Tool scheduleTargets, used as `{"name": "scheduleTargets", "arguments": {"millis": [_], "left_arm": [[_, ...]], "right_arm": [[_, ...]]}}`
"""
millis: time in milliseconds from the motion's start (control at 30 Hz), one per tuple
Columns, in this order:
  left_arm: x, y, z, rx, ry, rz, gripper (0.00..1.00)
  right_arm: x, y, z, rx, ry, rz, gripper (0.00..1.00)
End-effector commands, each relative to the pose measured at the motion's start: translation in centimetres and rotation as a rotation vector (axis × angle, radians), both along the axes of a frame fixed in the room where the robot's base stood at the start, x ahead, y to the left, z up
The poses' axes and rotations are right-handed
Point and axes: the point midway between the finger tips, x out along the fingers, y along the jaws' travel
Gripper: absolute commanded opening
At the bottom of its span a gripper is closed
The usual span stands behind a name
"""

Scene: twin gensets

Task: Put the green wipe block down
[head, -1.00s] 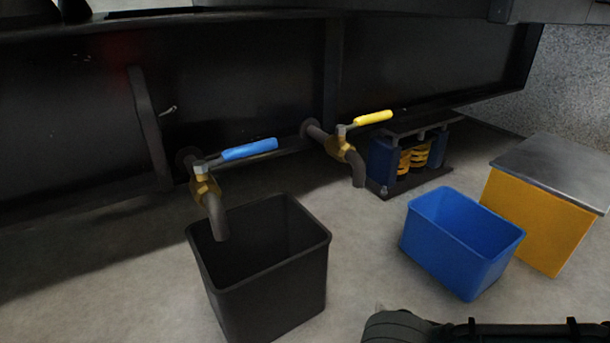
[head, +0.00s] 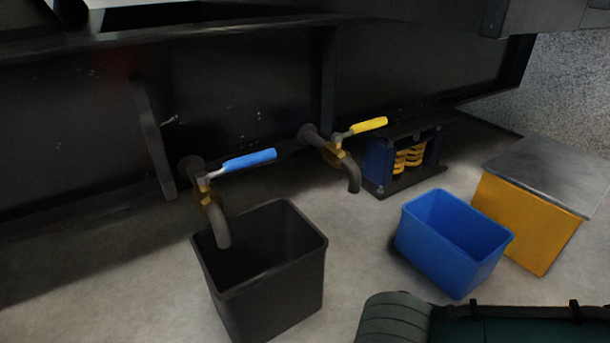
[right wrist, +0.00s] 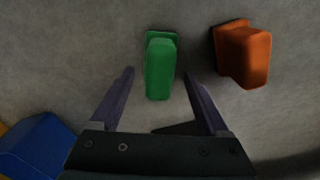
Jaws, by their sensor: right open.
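The green wipe block (right wrist: 160,68) shows in the right wrist view, on a grey surface. My right gripper (right wrist: 165,82) is open, with one finger on either side of the block's lower end and a visible gap to each. Whether the block touches anything beyond the grey surface I cannot tell. The head view does not show the block. My left gripper is in neither view.
An orange block (right wrist: 245,55) is right of the green one. In the head view, a black bin (head: 265,275) stands under the blue-handled tap (head: 215,195). A blue bin (head: 450,245) stands beside a yellow box (head: 525,225) with a grey top. A yellow-handled tap (head: 340,150) is behind.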

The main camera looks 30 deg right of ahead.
Motion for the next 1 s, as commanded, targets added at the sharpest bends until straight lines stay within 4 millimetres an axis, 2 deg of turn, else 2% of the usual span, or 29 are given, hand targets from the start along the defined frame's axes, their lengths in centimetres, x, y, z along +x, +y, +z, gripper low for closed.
{"name": "scheduleTargets", "arguments": {"millis": [33, 200, 300, 433, 533, 633, 700, 767, 900, 1000], "left_arm": [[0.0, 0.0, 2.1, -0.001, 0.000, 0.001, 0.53], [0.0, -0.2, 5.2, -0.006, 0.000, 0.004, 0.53], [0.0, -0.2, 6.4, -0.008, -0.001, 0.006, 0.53], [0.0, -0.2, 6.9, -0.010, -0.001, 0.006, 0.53], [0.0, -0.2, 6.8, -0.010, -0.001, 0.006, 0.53], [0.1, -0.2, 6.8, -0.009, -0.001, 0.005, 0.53], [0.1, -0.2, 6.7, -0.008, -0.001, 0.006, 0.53], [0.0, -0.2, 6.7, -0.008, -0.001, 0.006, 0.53], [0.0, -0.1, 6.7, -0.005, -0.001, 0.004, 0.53], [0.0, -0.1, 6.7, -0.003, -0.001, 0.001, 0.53]], "right_arm": [[0.0, 0.0, 2.2, 0.001, 0.001, 0.000, 0.79], [0.0, 0.0, 5.7, 0.001, -0.001, 0.000, 0.79], [0.0, 0.0, 7.0, 0.000, 0.000, -0.001, 0.79], [-0.2, 0.7, 8.0, 0.018, -0.004, 0.021, 0.79], [-0.9, 3.0, 9.3, 0.078, -0.026, 0.101, 0.79], [-1.6, 5.3, 12.1, 0.151, -0.090, 0.218, 0.79], [-1.9, 5.5, 14.6, 0.171, -0.152, 0.292, 0.79], [-2.1, 4.6, 16.7, 0.161, -0.206, 0.342, 0.79], [-3.0, 0.8, 20.8, 0.072, -0.287, 0.419, 0.79], [-3.9, -1.9, 22.8, 0.000, -0.306, 0.453, 0.79]]}}
